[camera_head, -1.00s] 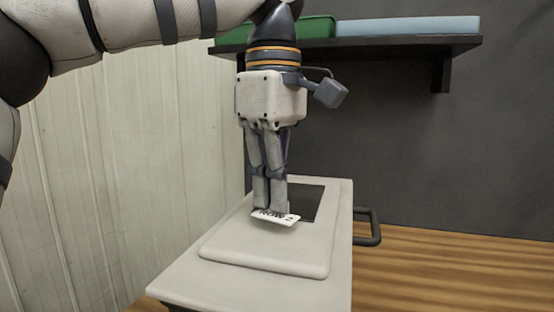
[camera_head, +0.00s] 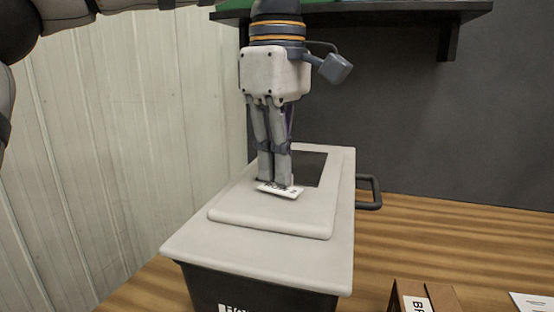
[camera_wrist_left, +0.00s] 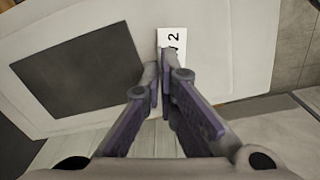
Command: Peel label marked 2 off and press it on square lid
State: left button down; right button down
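The white label (camera_head: 288,192) marked with a 2 is at the tips of my left gripper (camera_head: 274,182), above or against the raised panel of the square lid (camera_head: 245,211). I cannot tell whether the label touches the lid. The left fingers are close together, pointing down, with the label's near end at them. In the left wrist view the label (camera_wrist_left: 175,39) extends past the fingertips (camera_wrist_left: 160,66), with its 2 readable, beside the dark rectangle (camera_wrist_left: 78,76) on the lid. My right gripper is not in view.
The lid tops a dark bin (camera_head: 265,292) with a black side handle (camera_head: 372,191). A brown box (camera_head: 440,297) and a white card (camera_head: 530,302) lie on the wooden table (camera_head: 450,235) at right. A shelf (camera_head: 400,17) hangs behind; a pale wall is left.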

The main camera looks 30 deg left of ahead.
pick_arm(q)
jog(key=shift+f, duration=0.4)
dwell(0.5)
jog(key=c, duration=1.7)
grip_release()
jog(key=shift+r, duration=3.6)
jog(key=shift+f, duration=0.1)
